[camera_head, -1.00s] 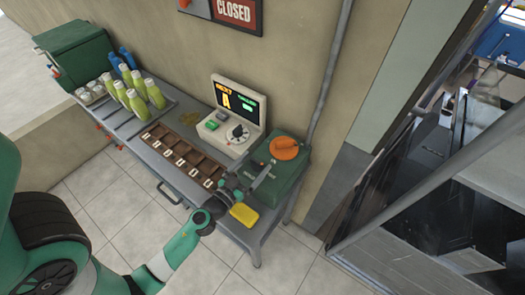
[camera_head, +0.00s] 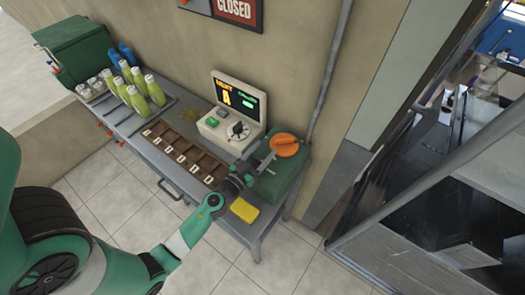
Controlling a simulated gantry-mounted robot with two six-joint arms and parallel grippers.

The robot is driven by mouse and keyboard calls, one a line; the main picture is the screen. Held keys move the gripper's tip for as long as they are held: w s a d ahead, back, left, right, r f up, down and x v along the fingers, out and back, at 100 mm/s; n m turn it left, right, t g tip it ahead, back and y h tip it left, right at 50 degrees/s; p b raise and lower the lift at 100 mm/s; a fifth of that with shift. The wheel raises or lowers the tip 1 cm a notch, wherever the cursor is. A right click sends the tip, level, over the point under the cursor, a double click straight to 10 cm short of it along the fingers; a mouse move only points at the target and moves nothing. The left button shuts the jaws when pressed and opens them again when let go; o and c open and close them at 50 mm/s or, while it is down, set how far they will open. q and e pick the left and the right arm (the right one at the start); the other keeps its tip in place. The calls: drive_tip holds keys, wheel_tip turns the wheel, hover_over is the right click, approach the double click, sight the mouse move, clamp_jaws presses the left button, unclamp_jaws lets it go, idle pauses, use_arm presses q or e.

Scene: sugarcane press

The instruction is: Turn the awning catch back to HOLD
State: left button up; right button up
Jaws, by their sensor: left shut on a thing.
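An orange knob (camera_head: 285,145) sits on top of a green box (camera_head: 287,178) at the right end of the metal bench. I take this to be the awning catch; no HOLD marking is readable. My right gripper is not in view.
A display console (camera_head: 237,112) with a dial stands left of the box. A yellow sponge-like block (camera_head: 245,210) lies at the bench's front edge. A brown compartment tray (camera_head: 185,152) and several green bottles (camera_head: 140,92) stand further left. A pipe (camera_head: 330,75) runs up the wall behind.

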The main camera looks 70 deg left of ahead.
use_arm(q)
drive_tip(key=shift+c, duration=0.7)
